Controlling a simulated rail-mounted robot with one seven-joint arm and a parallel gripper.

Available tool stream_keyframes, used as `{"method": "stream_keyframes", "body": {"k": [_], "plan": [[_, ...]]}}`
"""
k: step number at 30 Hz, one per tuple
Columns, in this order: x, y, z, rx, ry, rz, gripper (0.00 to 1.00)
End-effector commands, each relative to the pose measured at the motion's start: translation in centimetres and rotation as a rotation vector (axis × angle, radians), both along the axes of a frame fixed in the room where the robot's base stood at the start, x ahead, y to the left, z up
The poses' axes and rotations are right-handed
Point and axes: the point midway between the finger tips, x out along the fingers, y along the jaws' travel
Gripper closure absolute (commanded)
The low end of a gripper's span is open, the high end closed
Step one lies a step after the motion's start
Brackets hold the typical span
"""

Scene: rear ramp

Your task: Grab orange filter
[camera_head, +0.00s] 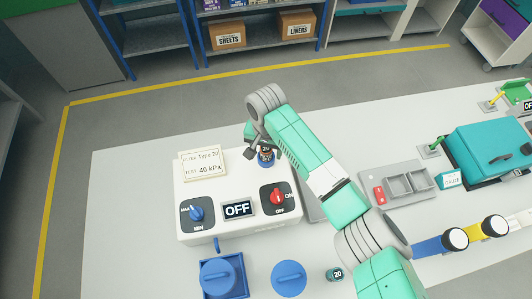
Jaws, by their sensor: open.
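A small dark cylinder with an orange part and a "20" mark (266,154) is at the back right of the white control box (235,228); it may be the orange filter, and its lower end looks blue. My gripper (259,148) is open, right at this piece, with its dark fingers beside and partly over its top. The arm comes in from the lower right. I cannot tell whether the fingers touch the piece.
The box carries a blue knob (197,213), an "OFF" display (237,209) and a red switch (277,197). In front are a blue container (222,276), a blue round lid (289,278) and a teal "20" piece (335,273). A grey tray (398,184) and teal case (487,150) stand right.

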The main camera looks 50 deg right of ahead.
Motion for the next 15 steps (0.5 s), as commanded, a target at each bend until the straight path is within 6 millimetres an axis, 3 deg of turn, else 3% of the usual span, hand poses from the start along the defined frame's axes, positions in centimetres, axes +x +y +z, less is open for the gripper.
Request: {"method": "stream_keyframes", "body": {"k": [3, 10, 15], "plan": [[0.01, 0.00, 0.03, 0.000, 0.000, 0.000, 0.44], [0.01, 0.00, 0.05, 0.000, 0.000, 0.000, 0.89], [0.01, 0.00, 0.06, 0.000, 0.000, 0.000, 0.91]]}}
